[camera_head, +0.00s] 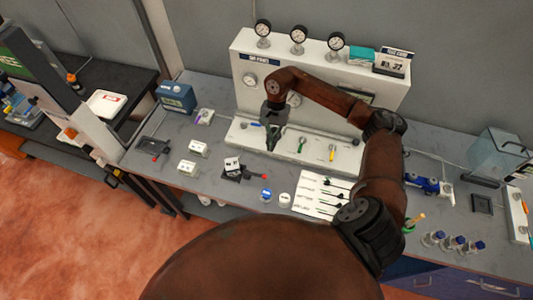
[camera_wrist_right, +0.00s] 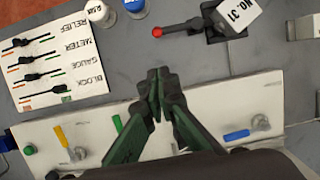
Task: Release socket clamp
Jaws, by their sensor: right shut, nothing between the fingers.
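A black clamp (camera_head: 236,173) with a red-tipped lever (camera_head: 265,177) lies on the grey bench. A white block marked NO. 31 (camera_head: 232,163) sits at it. In the right wrist view the clamp (camera_wrist_right: 209,24) is at the top, its red knob (camera_wrist_right: 157,32) pointing left and the block (camera_wrist_right: 236,13) beside it. My right gripper (camera_head: 271,147) is shut and empty, pointing down over the front of the white panel's ledge, behind the clamp and apart from it. Its fingertips (camera_wrist_right: 157,78) show in the wrist view. My left gripper is not in view.
The white gauge panel (camera_head: 300,66) has a ledge with blue, green (camera_head: 301,145) and yellow (camera_head: 332,152) valve handles near my gripper. Two round caps (camera_head: 265,194) and a labelled tool card (camera_head: 312,205) lie to the right. Small white boxes (camera_head: 198,148) stand to the left.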

